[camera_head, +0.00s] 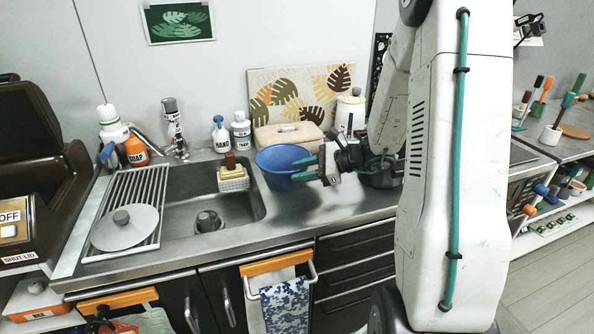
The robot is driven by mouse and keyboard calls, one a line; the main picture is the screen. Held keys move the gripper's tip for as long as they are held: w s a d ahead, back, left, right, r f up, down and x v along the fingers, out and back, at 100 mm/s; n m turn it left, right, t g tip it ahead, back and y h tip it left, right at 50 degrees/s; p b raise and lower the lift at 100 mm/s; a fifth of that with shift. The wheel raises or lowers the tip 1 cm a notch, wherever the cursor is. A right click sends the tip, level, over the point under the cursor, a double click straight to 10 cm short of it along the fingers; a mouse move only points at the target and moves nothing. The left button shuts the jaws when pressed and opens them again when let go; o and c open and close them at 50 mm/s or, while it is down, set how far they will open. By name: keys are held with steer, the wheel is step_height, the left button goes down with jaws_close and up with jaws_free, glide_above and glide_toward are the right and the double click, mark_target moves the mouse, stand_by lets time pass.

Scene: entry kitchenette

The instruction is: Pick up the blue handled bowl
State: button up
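The blue bowl (281,157) is near the back of the metal counter, just right of the sink. Its open top and left side show; its handle cannot be made out. My gripper (303,168) reaches in from the right, its two teal fingers pointing left and overlapping the bowl's right side. The fingers are apart, one above the other, with a gap between them. Whether they touch the bowl, and whether the bowl rests on the counter or is slightly raised, I cannot tell.
The sink (181,215) is left of the bowl, with a sponge holder (233,179) at its edge. A beige box (287,137), a hand soap bottle (221,136) and a leaf-pattern board (300,92) stand behind. A lid (124,227) lies on the drying rack (148,193). The counter's front is clear.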

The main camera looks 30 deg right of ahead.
mark_target(282, 173)
steer(key=x, duration=0.6)
steer(key=shift+r, duration=0.15)
jaws_close()
